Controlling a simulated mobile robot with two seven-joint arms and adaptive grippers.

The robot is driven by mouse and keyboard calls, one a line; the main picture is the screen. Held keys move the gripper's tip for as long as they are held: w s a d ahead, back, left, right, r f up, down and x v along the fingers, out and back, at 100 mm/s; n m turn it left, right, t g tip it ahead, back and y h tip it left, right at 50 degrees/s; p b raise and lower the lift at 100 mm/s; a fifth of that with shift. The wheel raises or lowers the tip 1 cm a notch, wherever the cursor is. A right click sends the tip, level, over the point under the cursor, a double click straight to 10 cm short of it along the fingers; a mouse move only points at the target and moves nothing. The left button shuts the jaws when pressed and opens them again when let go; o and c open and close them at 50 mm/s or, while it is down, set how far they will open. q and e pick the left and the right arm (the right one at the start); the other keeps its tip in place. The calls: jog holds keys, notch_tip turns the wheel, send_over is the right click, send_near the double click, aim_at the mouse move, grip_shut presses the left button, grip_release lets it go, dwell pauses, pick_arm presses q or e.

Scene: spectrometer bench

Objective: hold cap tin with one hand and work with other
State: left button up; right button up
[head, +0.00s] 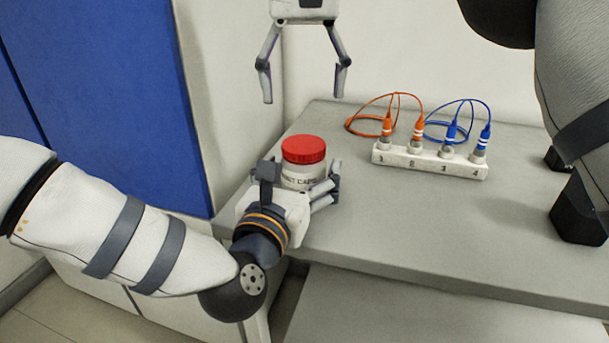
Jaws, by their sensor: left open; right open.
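The cap tin (303,163) is a pale jar with a red lid and dark lettering. It stands upright near the left end of the grey bench. My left gripper (302,183) is open with its fingers on either side of the tin; I cannot tell whether they touch it. The hand hides the tin's lower part. My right gripper (306,90) is open and empty, pointing down above the tin, clear of the red lid.
A white numbered block (428,163) holds several connectors, with an orange cable (361,122) and a blue cable (442,131) looped behind. Grey bench top (400,220) is clear in front of it. A blue panel (115,90) and pale wall bound the left.

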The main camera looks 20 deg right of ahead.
aim_at(304, 143)
pick_arm(q)
jog(key=shift+x, duration=1.1)
grip_shut()
pick_arm(e)
jog(key=m, duration=1.1)
jog(key=shift+f+m, duration=0.15)
jog(key=shift+m, duration=0.95)
notch_tip(304, 143, down, 8)
jog(key=shift+r, duration=0.15)
jog(key=c, duration=1.3)
